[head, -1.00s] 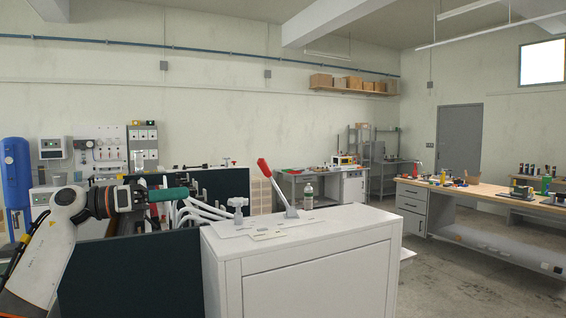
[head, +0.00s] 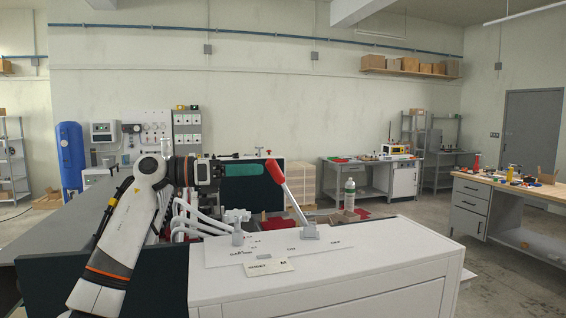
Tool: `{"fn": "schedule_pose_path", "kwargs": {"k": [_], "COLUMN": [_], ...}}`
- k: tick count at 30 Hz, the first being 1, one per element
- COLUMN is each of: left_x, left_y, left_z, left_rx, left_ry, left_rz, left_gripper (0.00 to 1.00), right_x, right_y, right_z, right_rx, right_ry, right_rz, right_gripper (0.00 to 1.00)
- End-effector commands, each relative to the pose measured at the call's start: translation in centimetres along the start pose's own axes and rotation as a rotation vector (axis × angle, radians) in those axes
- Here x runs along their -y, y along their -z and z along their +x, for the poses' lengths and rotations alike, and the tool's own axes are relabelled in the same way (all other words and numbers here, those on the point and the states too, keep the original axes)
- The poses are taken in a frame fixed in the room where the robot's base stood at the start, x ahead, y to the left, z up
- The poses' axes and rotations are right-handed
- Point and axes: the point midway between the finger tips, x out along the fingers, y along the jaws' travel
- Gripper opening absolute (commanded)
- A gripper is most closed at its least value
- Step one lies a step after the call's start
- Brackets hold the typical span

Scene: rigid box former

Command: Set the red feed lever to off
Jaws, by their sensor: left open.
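The feed lever has a red handle (head: 275,173) on a pale metal rod (head: 296,206). It rises from a block on top of a white cabinet (head: 340,265) and leans to the upper left. My left gripper (head: 258,170) comes in from the left, its green finger part level with the red handle. It is open, with its tips right beside the handle. I cannot tell whether they touch it or straddle it. Small labels on the plate (head: 222,257) around the lever base are too small to read surely. My right gripper is not in view.
A grey T-shaped knob (head: 238,222) stands left of the lever, near white bent pipes (head: 190,212). A clear bottle (head: 350,194) stands behind the cabinet top. A dark panel (head: 238,190) is behind my gripper. The cabinet's right top is clear.

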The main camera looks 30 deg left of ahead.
Motion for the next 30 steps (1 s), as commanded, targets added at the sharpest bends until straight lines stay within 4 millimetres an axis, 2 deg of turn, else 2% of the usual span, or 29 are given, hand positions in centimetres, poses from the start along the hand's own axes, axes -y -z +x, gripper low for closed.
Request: {"fn": "schedule_pose_path", "kwargs": {"k": [1, 4, 10, 14, 23, 26, 30], "left_x": [-0.2, -0.1, -0.1, -0.1, 0.0, 0.0, 0.0], "left_y": [0.4, 0.4, 0.3, 0.1, 0.0, 0.0, 0.0], "left_z": [1.3, 3.3, 6.1, 7.0, 7.2, 7.2, 7.2], "left_rx": [0.001, -0.001, -0.001, 0.0, 0.0, 0.0, 0.0], "left_ry": [-0.005, -0.005, -0.002, -0.001, 0.0, 0.0, 0.0], "left_rz": [-0.001, -0.002, -0.002, -0.001, -0.001, -0.001, -0.001], "left_gripper": [0.43, 0.43, 0.43, 0.43, 0.43, 0.3, 0.07], "right_x": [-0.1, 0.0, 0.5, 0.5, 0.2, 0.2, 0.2], "right_y": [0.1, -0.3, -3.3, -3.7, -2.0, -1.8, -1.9], "right_z": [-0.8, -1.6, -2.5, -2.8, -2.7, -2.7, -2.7], "right_rx": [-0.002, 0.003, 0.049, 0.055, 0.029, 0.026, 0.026], "right_ry": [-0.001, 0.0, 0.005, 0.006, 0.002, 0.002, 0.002], "right_rz": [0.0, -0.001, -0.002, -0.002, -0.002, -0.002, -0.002], "right_gripper": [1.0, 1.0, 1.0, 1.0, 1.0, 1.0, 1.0]}}
